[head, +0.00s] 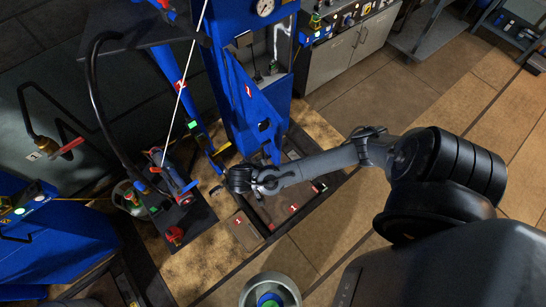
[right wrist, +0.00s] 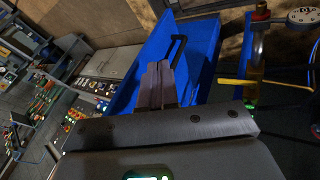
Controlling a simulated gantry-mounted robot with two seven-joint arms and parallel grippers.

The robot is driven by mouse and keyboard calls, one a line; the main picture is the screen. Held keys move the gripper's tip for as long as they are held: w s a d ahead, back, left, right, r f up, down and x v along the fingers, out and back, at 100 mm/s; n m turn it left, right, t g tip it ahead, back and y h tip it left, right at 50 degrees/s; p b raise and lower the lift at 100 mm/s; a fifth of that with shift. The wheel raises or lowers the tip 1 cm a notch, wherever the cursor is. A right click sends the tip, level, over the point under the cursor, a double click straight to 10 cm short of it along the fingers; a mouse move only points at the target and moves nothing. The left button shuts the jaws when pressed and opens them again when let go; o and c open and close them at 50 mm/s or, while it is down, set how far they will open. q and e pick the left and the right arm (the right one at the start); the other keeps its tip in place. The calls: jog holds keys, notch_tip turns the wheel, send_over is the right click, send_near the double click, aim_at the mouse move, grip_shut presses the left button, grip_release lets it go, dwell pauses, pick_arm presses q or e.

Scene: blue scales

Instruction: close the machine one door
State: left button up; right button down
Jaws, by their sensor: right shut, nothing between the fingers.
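The blue machine (head: 229,75) stands at the top centre of the head view, with an open recess in its front. A blue panel (head: 263,138) that looks like its door juts out below the recess. In the right wrist view a blue panel (right wrist: 202,48) with a black bar handle (right wrist: 175,50) lies beyond my fingers; it looks swung open, though its hinge is hidden. My right gripper (head: 217,190) is low, to the lower left of the machine. Its fingers (right wrist: 160,84) are shut and empty, overlapping the panel in the picture; I cannot tell whether they touch. My left gripper is not in view.
A dark stand (head: 190,225) with red and blue parts sits left of my right gripper. A round bin (head: 270,290) is at the bottom. Another blue machine (head: 60,240) is at left. Grey cabinets (head: 335,60) line the back. Tiled floor at right is clear (head: 440,95).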

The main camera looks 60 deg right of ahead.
jog(key=w+d+t+b, duration=0.1)
jog(key=w+d, duration=0.2)
jog(key=w, duration=0.2)
send_near(273, 147)
jog(key=shift+a+f+x, duration=0.25)
jog(key=shift+a+x, duration=0.1)
jog(key=shift+x, duration=2.5)
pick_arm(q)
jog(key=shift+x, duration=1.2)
pick_arm(e)
jog(key=shift+w+d, duration=0.1)
jog(key=shift+w, duration=0.1)
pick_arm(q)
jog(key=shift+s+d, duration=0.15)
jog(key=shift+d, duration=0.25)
pick_arm(e)
jog(key=shift+d, duration=0.1)
